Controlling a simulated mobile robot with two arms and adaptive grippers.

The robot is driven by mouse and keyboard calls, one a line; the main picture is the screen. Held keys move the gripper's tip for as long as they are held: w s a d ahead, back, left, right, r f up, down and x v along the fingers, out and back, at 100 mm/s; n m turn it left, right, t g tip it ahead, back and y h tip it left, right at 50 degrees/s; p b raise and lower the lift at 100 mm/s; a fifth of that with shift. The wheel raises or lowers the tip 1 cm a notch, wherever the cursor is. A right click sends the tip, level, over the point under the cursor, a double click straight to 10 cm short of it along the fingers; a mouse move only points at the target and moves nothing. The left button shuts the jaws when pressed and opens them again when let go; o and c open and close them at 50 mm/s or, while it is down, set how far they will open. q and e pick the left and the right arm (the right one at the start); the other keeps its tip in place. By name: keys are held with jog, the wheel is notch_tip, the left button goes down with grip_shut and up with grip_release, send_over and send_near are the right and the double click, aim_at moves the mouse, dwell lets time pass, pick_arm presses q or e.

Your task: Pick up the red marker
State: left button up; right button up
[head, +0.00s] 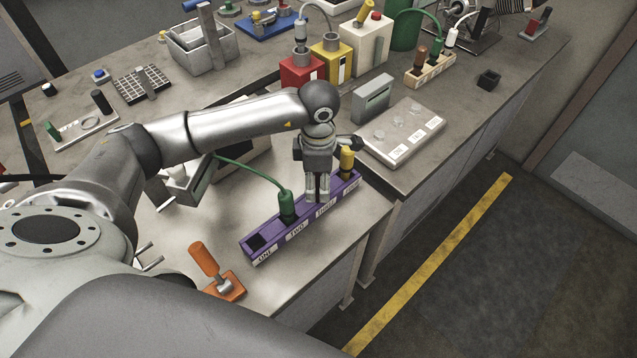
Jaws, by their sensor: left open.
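I cannot make out a red marker for certain. My left gripper (317,193) is open and points down at the slot labelled three of the purple block (262,252), hiding most of that slot. I cannot tell whether anything stands between its fingers. A green plug (287,207) with a green cable stands upright in slot two, left of the gripper. A yellow piece (347,159) stands upright in slot four, just right of it. Slot one looks empty. A brownish-red upright piece (421,57) stands in a beige block (430,77) at the back right. My right gripper is out of view.
An orange-handled clamp (205,260) stands near the front edge. A light labelled panel (400,133) lies right of the gripper. Red (300,74), yellow (332,60) and white (369,40) containers stand behind. A grey bin (203,50) is at the back left. The floor at right is clear.

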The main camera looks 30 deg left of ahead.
pick_arm(q)
jog(key=shift+f, duration=1.1)
grip_shut()
